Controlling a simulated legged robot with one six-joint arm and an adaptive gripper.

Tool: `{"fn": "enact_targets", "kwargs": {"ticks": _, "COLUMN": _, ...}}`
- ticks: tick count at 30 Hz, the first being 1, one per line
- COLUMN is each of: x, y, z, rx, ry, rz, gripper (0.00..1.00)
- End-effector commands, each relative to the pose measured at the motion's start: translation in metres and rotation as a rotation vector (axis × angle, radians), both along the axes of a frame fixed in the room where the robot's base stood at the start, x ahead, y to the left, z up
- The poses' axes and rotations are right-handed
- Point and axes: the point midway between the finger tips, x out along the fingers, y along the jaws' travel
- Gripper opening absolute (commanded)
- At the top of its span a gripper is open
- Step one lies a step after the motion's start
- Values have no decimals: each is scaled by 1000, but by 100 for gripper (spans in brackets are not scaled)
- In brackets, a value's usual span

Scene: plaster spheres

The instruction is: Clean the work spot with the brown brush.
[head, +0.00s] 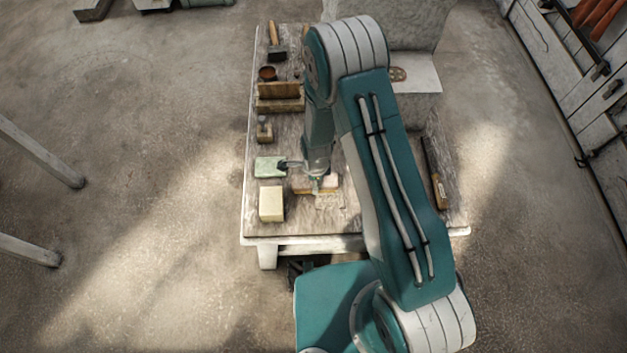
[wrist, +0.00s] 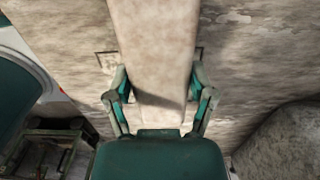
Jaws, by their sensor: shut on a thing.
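My gripper (head: 317,184) is low over the near middle of the worktable (head: 355,226). In the wrist view my gripper (wrist: 161,92) has a finger on each side of a long, pale beige piece and is shut on it. This piece (wrist: 153,50) seems to be the brown brush; its bristles cannot be made out. In the head view the brush (head: 330,182) shows as a small pale and tan block under my gripper, partly hidden by it. A lighter patch (head: 330,202), perhaps the work spot, lies just in front. Dark corner marks show beside the brush in the wrist view.
A pale green block (head: 268,167) and a cream block (head: 271,204) lie close on the left. A wooden box (head: 279,98), brown bowl (head: 267,73) and mallet (head: 276,42) stand farther back. A long wooden-handled tool (head: 439,188) lies right. A grey stone block (head: 425,75) stands behind.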

Motion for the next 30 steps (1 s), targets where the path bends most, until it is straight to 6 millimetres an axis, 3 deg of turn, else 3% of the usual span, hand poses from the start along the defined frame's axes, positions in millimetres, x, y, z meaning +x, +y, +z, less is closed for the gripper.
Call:
{"fn": "enact_targets", "kwargs": {"ticks": 8, "x": 0, "y": -17, "z": 11, "rx": 0, "ry": -1, "rz": 0, "gripper": 33}}
{"fn": "enact_targets", "kwargs": {"ticks": 17, "x": 0, "y": -17, "z": 13, "rx": 0, "ry": -1, "rz": 0, "gripper": 33}}
{"fn": "enact_targets", "kwargs": {"ticks": 30, "x": 0, "y": -17, "z": 36, "rx": 0, "ry": 0, "rz": 0, "gripper": 33}}
